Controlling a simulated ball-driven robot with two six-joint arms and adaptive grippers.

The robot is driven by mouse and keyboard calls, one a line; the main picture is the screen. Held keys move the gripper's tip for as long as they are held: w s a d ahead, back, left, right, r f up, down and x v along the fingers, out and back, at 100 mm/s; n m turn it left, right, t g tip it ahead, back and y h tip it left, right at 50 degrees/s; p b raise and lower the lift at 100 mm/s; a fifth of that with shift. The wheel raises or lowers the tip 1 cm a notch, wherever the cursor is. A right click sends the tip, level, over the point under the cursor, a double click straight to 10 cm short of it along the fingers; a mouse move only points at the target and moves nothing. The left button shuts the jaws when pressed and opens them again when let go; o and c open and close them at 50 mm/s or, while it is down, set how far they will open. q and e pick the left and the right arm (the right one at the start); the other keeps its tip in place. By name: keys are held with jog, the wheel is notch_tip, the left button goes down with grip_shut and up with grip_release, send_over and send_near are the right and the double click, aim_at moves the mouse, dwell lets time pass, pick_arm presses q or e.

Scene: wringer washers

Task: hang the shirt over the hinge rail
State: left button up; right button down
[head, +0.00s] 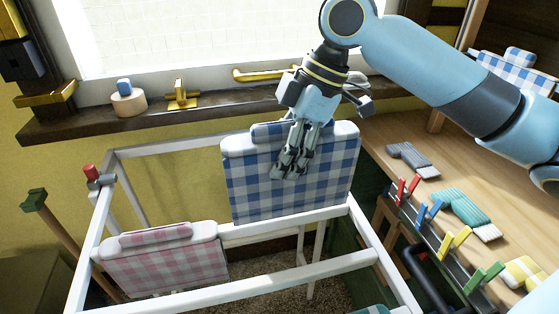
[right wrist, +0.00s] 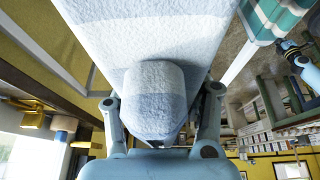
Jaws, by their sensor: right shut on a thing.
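A blue-and-white checked shirt (head: 255,185) hangs in folded form at the back right of the white rack. My right gripper (head: 289,172) comes down from above and is shut on the raised ridge at its top. The right wrist view shows one finger on each side of that pale blue-and-white ridge (right wrist: 155,100). The shirt's lower edge is close to a white rail (head: 290,217); I cannot tell whether they touch. Which rail is the hinge rail is unclear. A pink checked shirt (head: 165,265) hangs over the front left part of the rack. My left gripper is not seen.
A dark window sill (head: 150,120) with a brass tap-like fitting runs behind. Another blue checked cloth (head: 515,70) is at the far right.

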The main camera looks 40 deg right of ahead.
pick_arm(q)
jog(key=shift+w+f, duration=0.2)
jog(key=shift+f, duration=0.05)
pick_arm(e)
jog(key=shift+w+d+f, duration=0.1)
jog(key=shift+f, duration=0.15)
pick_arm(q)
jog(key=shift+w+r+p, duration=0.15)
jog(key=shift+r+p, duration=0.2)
pick_arm(e)
jog(key=shift+f, duration=0.1)
jog(key=shift+f, duration=0.25)
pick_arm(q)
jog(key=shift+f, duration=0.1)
pick_arm(e)
jog(key=shift+f, duration=0.1)
dwell(0.3)
